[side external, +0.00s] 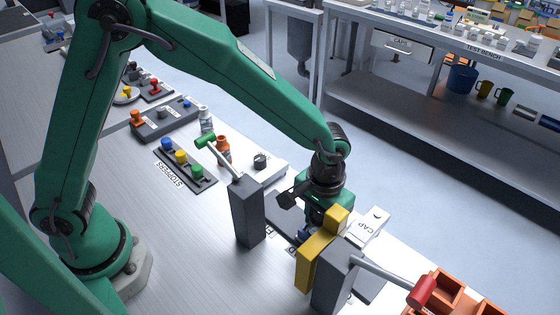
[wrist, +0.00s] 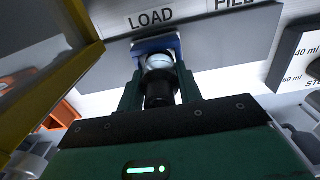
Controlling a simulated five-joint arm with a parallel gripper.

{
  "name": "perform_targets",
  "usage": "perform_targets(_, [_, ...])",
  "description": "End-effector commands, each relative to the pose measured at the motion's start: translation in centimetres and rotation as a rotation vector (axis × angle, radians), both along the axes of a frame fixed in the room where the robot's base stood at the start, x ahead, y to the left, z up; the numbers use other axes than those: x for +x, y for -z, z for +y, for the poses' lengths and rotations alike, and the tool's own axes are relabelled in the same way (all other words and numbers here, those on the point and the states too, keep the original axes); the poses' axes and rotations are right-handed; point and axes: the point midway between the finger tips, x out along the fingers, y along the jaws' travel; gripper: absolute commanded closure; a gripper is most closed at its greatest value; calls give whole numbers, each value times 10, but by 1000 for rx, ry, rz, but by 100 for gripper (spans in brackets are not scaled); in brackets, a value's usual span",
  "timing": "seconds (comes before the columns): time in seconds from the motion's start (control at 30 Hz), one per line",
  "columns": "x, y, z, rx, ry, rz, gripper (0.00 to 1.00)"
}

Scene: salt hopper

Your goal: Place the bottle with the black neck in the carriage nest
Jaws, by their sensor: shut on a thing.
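The bottle with the black neck (wrist: 158,95) is between the fingers of my gripper (wrist: 158,88) in the wrist view, its pale glassy part beyond the dark part. My gripper is shut on it. A blue nest (wrist: 155,43) shows just beyond the bottle, under the LOAD label. The bottle overlaps it in this view, and I cannot tell whether it is seated in it. In the side view my gripper (side external: 316,216) is low beside a yellow block, which partly hides the fingers and a small patch of the blue nest (side external: 304,235). The bottle is hidden there.
The yellow block (side external: 318,250) and a CAP plate (side external: 366,228) stand close to my gripper. Grey posts carry a green-handled lever (side external: 207,141) and a red-handled lever (side external: 422,291). An orange-necked bottle (side external: 223,148), a stopper rack (side external: 199,176) and an orange crate (side external: 452,293) stand farther off.

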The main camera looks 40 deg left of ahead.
Motion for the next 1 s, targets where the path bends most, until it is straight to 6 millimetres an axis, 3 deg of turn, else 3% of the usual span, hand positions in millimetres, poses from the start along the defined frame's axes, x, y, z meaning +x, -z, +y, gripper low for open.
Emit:
perform_targets(0.27, [0, 2, 0, 0, 0, 0, 86])
perform_targets(0.3, [0, 2, 0, 0, 0, 0, 61])
perform_targets(0.4, [0, 2, 0, 0, 0, 0, 43])
perform_targets(0.77, [0, 1, 0, 0, 0, -1, 43])
perform_targets(1.0, [0, -15, 0, -1, 0, -2, 43])
